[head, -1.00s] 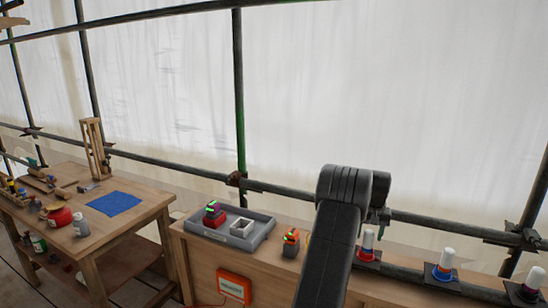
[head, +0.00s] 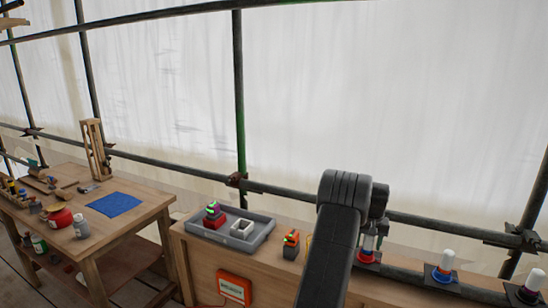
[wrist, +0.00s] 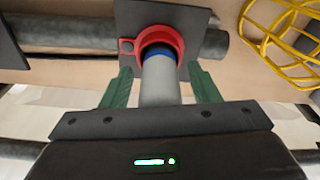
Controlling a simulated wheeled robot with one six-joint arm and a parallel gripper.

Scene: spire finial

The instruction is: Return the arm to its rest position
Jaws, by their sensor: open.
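My gripper (wrist: 161,90) is open in the wrist view. Its two green fingers stand on either side of a pale grey-white cylinder (wrist: 160,82), with gaps visible on both sides. The cylinder has a blue band and sits in a red ring (wrist: 183,45) on a dark plate. In the head view my dark arm (head: 335,235) reaches up from the bottom and bends over at the top. Its end hangs over the red-ringed, white-topped piece (head: 368,243) and hides part of it. My fingers cannot be made out there.
A grey tray (head: 259,234) and an orange-topped device (head: 290,243) are left of my arm. A workbench (head: 145,215) stands at left.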

